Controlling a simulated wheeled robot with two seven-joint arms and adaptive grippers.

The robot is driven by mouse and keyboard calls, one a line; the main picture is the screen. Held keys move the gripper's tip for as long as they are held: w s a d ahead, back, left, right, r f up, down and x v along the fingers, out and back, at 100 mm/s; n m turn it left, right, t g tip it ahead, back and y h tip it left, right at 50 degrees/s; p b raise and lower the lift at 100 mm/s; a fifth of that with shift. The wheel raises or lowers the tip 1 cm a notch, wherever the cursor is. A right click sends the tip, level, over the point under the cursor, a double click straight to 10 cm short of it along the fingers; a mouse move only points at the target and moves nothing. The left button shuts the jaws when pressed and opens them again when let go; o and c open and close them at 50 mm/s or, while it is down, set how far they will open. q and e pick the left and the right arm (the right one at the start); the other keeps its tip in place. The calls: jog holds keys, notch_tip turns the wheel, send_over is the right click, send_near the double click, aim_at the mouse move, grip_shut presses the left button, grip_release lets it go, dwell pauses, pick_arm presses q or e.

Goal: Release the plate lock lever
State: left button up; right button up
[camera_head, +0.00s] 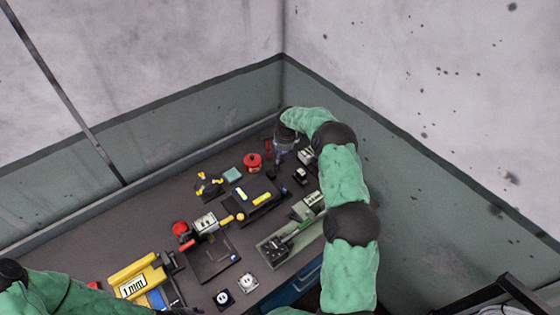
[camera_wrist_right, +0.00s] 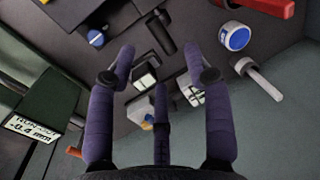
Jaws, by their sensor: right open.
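My right gripper (camera_head: 281,156) is at the far right end of the bench, small and partly hidden by its wrist in the head view. In the right wrist view its purple fingers (camera_wrist_right: 162,62) are spread, with nothing held between them. A red bar-like handle (camera_wrist_right: 270,7) shows at the upper right of the wrist view, apart from the fingers and cut by the frame edge. I cannot tell whether it is the plate lock lever. A black lever-like part (camera_wrist_right: 162,33) lies beyond the fingertips.
The dark bench (camera_head: 120,222) holds several devices. A yellow gauge (camera_head: 137,276) stands at the left, and a red round knob (camera_head: 252,161) is near the back. A green device (camera_wrist_right: 45,105) reading "RUNOUT -0.4 mm" and a blue-white knob (camera_wrist_right: 235,38) flank the fingers. Walls close the back and right.

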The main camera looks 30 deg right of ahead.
jog(key=shift+s+r, duration=0.2)
jog(key=shift+r, duration=0.75)
jog(key=shift+s+r, duration=0.15)
jog(key=shift+r, duration=0.8)
jog(key=shift+f, duration=0.1)
